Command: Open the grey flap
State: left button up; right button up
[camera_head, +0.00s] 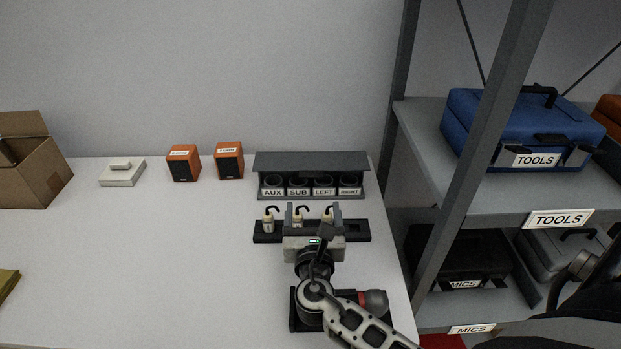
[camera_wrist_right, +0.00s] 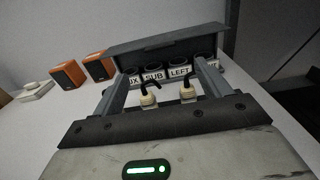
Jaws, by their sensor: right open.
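The grey flap (camera_head: 312,160) is a long dark panel along the top of a socket box at the back of the table. Its near edge lies above several round sockets, labelled AUX, SUB, LEFT and RIGHT, which show below it. The flap also shows in the right wrist view (camera_wrist_right: 170,42). My right gripper (camera_head: 313,208) is open, in front of the box, with its fingers pointing towards it. In the wrist view the right gripper (camera_wrist_right: 162,82) has nothing clamped between its fingers. My left gripper is not in view.
A black rack (camera_head: 357,231) with white plugs on hooked black cables lies in front of the box, partly behind my gripper. Two orange speakers (camera_head: 183,164) (camera_head: 229,160), a white device (camera_head: 122,173) and a cardboard box (camera_head: 38,176) stand left. Shelves (camera_head: 400,112) border the right. The table's left-middle is clear.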

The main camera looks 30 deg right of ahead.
aim_at(312, 178)
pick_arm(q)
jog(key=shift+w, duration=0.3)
pick_arm(e)
jog(key=x, duration=1)
jog(key=shift+w, duration=0.1)
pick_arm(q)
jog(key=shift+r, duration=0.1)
